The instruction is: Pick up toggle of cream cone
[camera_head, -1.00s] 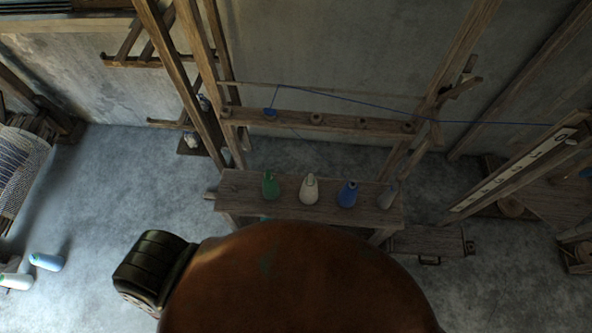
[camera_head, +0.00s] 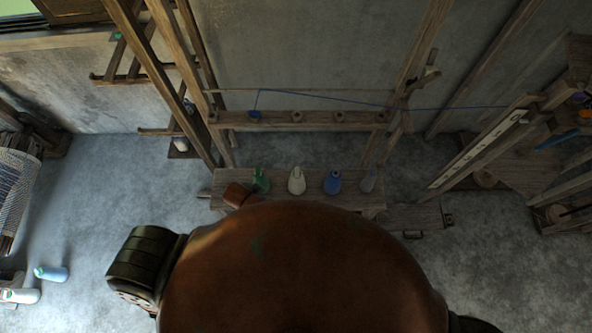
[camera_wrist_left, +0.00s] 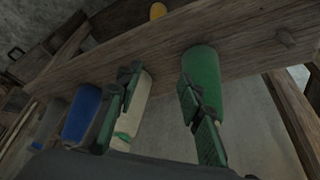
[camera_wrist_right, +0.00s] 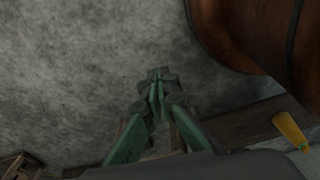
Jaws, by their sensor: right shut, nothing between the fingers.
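The cream cone (camera_head: 297,181) stands upright on the wooden bench, between the green cone (camera_head: 261,181) and the blue cone (camera_head: 332,183). My right gripper (camera_wrist_right: 158,84) is shut and empty, above the grey floor.
The bench (camera_head: 290,205) has a grey cone (camera_head: 368,180) at its right end. Above it runs a beam (camera_head: 320,121) with a blue thread. A yellow cone (camera_wrist_right: 290,130) shows in the right wrist view. Pale cones (camera_head: 50,273) lie on the floor at left.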

